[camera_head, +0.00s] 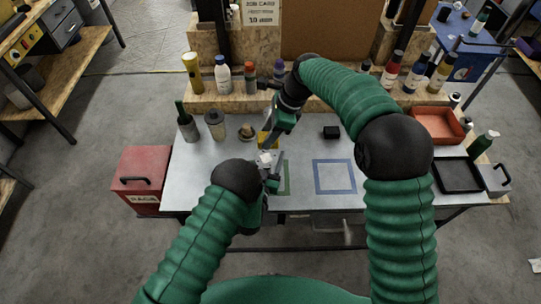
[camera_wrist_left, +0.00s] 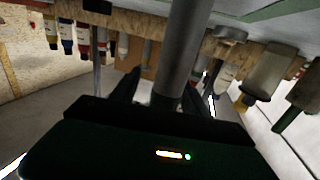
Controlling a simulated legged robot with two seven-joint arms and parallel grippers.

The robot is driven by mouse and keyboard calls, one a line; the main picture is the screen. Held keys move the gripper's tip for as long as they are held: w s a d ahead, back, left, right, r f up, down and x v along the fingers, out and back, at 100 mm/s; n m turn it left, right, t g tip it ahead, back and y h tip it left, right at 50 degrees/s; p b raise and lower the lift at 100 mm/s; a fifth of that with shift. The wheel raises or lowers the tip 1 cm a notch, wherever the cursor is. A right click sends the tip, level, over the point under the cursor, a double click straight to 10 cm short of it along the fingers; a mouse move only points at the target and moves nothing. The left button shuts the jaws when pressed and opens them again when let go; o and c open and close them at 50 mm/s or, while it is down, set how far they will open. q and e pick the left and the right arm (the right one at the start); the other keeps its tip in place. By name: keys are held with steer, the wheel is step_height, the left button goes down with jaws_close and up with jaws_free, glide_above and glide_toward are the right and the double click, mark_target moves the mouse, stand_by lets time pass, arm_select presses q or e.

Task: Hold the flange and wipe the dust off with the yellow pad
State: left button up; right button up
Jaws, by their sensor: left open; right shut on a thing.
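My left gripper (camera_head: 270,172) is at the table's front left, by the green square outline (camera_head: 284,178). Its jaws are open. A small pale grey piece (camera_head: 265,158), likely the flange, shows at its fingertips, partly hidden by my arms. In the left wrist view a grey cylinder (camera_wrist_left: 181,50) runs down between the dark fingers (camera_wrist_left: 158,90); I cannot tell whether it is part of the flange. My right gripper (camera_head: 274,137) reaches over from the right and is shut on the yellow pad (camera_head: 265,139), just behind the pale piece. Dust cannot be made out.
A red tray (camera_head: 437,125) and black tray (camera_head: 459,177) are at the right. Several bottles stand on the wooden back ledge (camera_head: 330,101). A red toolbox (camera_head: 141,174) stands at the left.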

arm_select(q)
steer(key=shift+a, duration=0.3)
steer(key=shift+c, duration=0.8)
steer(key=shift+a, duration=0.15)
steer(key=c, duration=1)
steer(key=shift+d, duration=0.25)
jaws_close()
